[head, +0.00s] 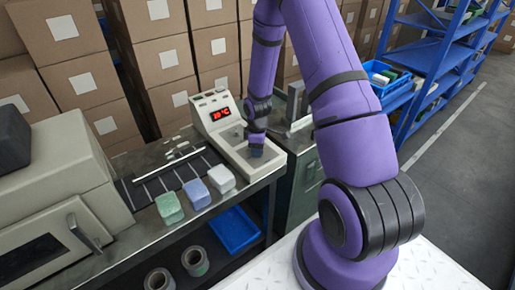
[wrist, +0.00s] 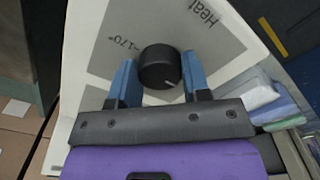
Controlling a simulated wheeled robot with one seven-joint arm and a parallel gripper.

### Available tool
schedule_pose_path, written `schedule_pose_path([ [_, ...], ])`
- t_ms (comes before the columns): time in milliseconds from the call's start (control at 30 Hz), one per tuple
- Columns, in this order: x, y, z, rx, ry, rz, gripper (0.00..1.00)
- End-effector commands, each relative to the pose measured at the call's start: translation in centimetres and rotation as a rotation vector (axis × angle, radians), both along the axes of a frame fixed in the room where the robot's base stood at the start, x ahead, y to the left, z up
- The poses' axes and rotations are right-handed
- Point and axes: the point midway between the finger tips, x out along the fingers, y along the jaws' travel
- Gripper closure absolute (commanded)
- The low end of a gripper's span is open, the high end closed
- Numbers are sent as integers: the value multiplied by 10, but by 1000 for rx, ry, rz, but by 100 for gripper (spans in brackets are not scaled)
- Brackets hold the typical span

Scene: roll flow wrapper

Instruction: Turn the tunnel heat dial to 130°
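The heat dial (wrist: 160,67) is a round black knob with a pale pointer mark, on a grey panel printed "Heat" and "–170°". In the wrist view the pointer faces the lower right. My gripper (wrist: 160,70) has its two blue fingers on opposite sides of the dial, with no clear gap at either side. In the head view my gripper (head: 257,150) reaches down to the control panel of the wrapper (head: 232,142) and hides the dial. The red display (head: 221,114) seems to read 30 °C.
Green (head: 169,207), blue (head: 197,194) and white (head: 221,179) blocks stand on the bench left of the panel. A beige machine (head: 60,190) stands farther left. A blue bin (head: 235,230) and two rolls lie on the shelf below.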

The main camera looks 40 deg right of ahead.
Motion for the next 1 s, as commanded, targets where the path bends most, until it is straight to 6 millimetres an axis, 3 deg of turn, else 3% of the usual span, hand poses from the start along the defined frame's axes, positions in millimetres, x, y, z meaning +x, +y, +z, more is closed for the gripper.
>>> schedule_pose_path([
  [467,0,0,0,-1,-1,-112,80],
  [1000,0,0,0,-1,-1,-592,80],
])
